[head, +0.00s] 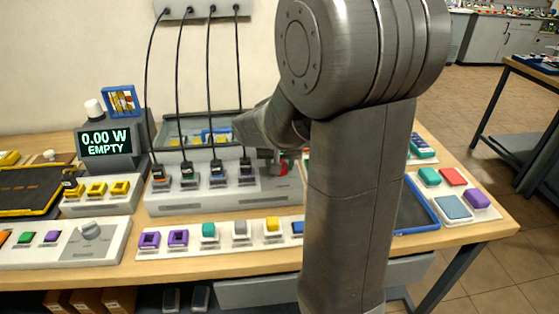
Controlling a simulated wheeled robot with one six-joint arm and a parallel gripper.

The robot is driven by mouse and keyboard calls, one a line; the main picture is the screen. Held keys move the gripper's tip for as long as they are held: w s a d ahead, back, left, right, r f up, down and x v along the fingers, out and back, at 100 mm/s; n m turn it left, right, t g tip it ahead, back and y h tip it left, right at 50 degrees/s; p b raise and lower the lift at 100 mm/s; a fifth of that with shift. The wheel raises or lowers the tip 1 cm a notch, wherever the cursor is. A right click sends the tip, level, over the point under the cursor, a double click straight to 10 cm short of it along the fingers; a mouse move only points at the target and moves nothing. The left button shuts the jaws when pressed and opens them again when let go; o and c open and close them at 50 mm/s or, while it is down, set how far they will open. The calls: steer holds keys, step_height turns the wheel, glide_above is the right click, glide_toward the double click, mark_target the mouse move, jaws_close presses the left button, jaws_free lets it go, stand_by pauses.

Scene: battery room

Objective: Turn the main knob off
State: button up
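A long pale charging strip (225,197) stands on the wooden bench with several black cables plugged into it. At its right end is a small red round part (282,169), possibly the main knob, largely covered by my gripper and arm. My gripper (277,157) is right at this red part; whether it touches it is hidden, and its finger opening cannot be made out. A grey knob (90,231) sits on a separate white panel (110,247) at the front left, well apart from my gripper. No label is readable on either knob.
A display (105,141) at the left reads "0.00 W EMPTY". A row of coloured blocks (240,227) lies in front of the strip. A blue-rimmed tray (432,213) and a pad with coloured blocks (452,207) are at the right. Cables hang above the strip.

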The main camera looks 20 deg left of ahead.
steer(key=n+y+p, duration=0.1)
steer(key=n, duration=0.2)
steer(key=shift+w+d+r+g, duration=0.1)
steer(key=shift+r+g, duration=0.05)
steer(key=shift+g, duration=0.25)
steer(key=n, duration=0.2)
steer(key=n+y, duration=0.1)
steer(key=shift+w+f+n+g, duration=0.1)
steer(key=shift+f+n+g, duration=0.1)
steer(key=shift+n+g, duration=0.2)
steer(key=n+g+b, duration=0.1)
steer(key=n, duration=0.1)
steer(key=n+b, duration=0.1)
steer(key=n, duration=0.1)
steer(key=shift+w+d+n+g+y, duration=0.1)
steer(key=shift+n+g+y, duration=0.2)
steer(key=shift+g+y, duration=0.1)
steer(key=shift+n+g+b, duration=0.7)
steer(key=shift+n+b, duration=0.05)
steer(key=shift+n, duration=1.05)
steer(key=o, duration=1)
steer(key=shift+c, duration=0.2)
steer(key=shift+r, duration=0.15)
steer(key=v, duration=1.3)
steer(key=shift+w+r, duration=0.15)
steer(key=shift+r, duration=0.2)
